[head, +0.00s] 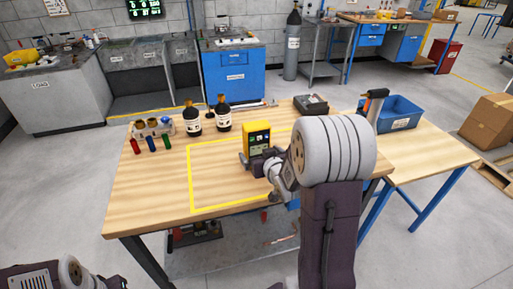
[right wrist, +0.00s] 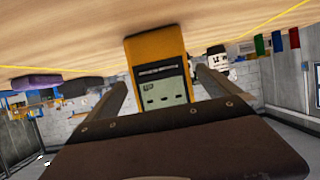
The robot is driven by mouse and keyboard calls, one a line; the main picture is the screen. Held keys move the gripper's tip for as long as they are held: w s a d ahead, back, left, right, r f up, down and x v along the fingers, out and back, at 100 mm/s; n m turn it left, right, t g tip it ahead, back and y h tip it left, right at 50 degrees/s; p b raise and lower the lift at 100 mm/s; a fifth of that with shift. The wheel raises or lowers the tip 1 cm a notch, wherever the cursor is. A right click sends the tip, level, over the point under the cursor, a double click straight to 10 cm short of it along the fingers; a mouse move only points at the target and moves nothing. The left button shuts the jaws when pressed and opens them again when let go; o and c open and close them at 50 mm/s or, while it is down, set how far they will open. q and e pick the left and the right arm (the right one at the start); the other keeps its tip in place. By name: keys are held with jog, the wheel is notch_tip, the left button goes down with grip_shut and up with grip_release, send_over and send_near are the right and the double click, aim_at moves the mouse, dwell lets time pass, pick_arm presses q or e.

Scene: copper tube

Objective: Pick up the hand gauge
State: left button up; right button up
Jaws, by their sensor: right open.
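The hand gauge (head: 257,138) is a yellow, boxy meter with a dark display, standing upright on the wooden table inside the yellow taped outline. My right gripper (head: 261,157) is open at the gauge's near side, low over the table. In the right wrist view, which is upside down, the gauge (right wrist: 158,68) shows between the two spread fingers of my right gripper (right wrist: 161,86), with a gap on each side. My right arm hides part of the table. Part of my left arm shows at the lower left, but its gripper is out of view.
Two dark bottles (head: 222,113) stand left of the gauge at the back. A dark device (head: 311,104) and a blue bin (head: 404,112) are at the right. The taped area left of the gauge is clear.

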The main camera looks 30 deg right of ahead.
aim_at(255, 149)
jog(key=x, duration=0.6)
jog(key=shift+w+f, duration=0.3)
jog(key=shift+f, duration=0.05)
jog(key=shift+r, duration=0.1)
jog(key=shift+s, duration=0.1)
jog(key=c, duration=1.9)
